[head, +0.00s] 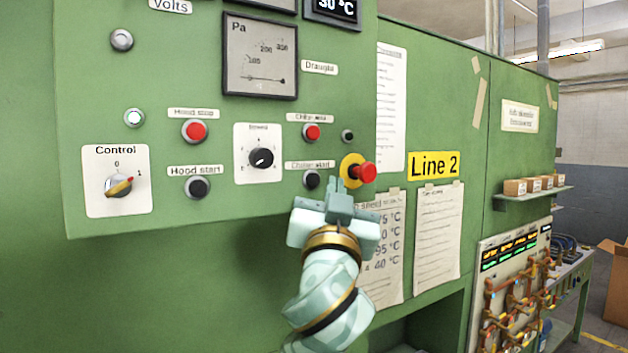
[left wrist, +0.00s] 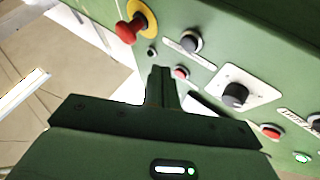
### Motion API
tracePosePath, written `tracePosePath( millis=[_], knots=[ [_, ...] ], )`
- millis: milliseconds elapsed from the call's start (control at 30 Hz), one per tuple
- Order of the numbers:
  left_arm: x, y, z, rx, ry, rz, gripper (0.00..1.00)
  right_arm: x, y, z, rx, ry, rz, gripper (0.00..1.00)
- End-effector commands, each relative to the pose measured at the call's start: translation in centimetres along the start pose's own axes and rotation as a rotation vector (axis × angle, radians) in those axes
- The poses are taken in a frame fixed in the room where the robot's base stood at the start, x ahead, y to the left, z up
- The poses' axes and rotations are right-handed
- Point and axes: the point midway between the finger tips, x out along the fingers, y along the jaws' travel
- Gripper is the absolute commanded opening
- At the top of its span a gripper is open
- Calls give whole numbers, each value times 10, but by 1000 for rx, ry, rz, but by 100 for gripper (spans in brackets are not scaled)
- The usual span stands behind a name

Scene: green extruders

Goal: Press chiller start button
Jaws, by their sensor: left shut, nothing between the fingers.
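The black chiller start button (head: 311,180) sits on the green panel under a blurred label, below the red chiller stop button (head: 312,132). In the left wrist view the black button (left wrist: 191,41) shows beyond the fingertips, up and to the right, uncovered. My left gripper (head: 341,190) is shut and empty, pointing up at the panel, just right of the black button and below the red emergency knob. Its closed fingers (left wrist: 161,72) also show in the left wrist view. They look apart from the black button. My right gripper is out of view.
The red emergency knob (head: 363,172) on its yellow base sticks out close to my fingertips. A small black button (head: 347,136), a speed dial (head: 261,158) and hood buttons (head: 197,188) are nearby. Paper sheets (head: 438,232) hang at right.

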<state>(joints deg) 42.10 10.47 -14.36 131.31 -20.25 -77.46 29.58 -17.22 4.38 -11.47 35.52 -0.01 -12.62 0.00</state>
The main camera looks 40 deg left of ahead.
Motion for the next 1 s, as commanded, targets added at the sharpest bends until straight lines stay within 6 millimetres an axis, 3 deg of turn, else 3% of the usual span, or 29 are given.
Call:
tracePosePath(
  millis=[300,1000],
  knots=[
    [20,-14,14,0,1,1,0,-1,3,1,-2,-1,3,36],
    [22,-16,16,-1,1,1,0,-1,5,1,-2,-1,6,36]
  ],
)
